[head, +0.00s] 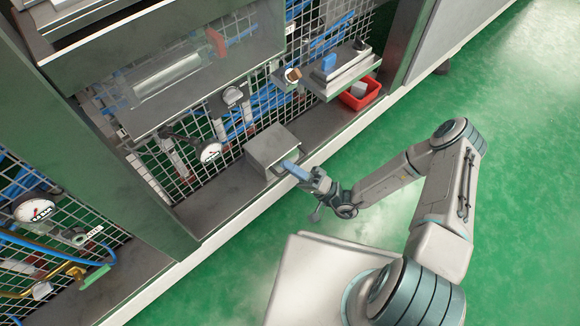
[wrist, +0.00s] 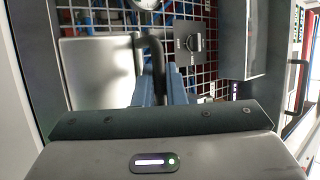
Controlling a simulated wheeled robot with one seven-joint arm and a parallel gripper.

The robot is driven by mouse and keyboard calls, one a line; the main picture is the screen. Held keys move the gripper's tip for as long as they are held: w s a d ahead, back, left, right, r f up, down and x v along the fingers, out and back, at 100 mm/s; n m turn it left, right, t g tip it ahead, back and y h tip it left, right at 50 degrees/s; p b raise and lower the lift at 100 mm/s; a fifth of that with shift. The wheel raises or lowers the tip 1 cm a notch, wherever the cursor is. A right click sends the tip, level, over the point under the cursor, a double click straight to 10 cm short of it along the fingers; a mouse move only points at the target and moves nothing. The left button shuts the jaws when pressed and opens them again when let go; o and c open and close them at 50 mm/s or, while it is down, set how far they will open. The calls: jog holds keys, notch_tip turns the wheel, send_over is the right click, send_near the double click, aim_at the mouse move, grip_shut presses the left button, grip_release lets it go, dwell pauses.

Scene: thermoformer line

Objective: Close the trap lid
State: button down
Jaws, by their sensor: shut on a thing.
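The trap shows as a grey metal box (head: 271,145) on the shelf in the head view. Its pale flat plate, which looks like the lid (wrist: 96,72), fills the left of the wrist view. How far the lid stands open cannot be told. My gripper (head: 291,168) is at the front right edge of the box. In the wrist view my gripper (wrist: 161,84) has its two blue fingers closed around a dark curved bar handle (wrist: 156,52) at the plate's right edge. The fingers hide the handle's near end.
A round gauge (head: 209,151) hangs behind the box, before wire mesh. A red bin (head: 361,93) stands farther right on the shelf, near a grey ledge (head: 342,72). A green cabinet post rises at left. The green floor (head: 525,130) is clear.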

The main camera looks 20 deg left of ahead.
jog(key=c, duration=1.5)
grip_release()
jog(key=shift+s+a, duration=0.15)
jog(key=shift+s, duration=0.05)
jog(key=shift+w, duration=0.1)
jog(key=shift+d+f, duration=0.15)
jog(key=shift+d, duration=0.25)
jog(key=s+d+f+p, duration=0.1)
jog(key=d+p, duration=0.2)
jog(key=d, duration=1.1)
jog(key=shift+s+p, duration=0.25)
jog(key=shift+p, duration=0.15)
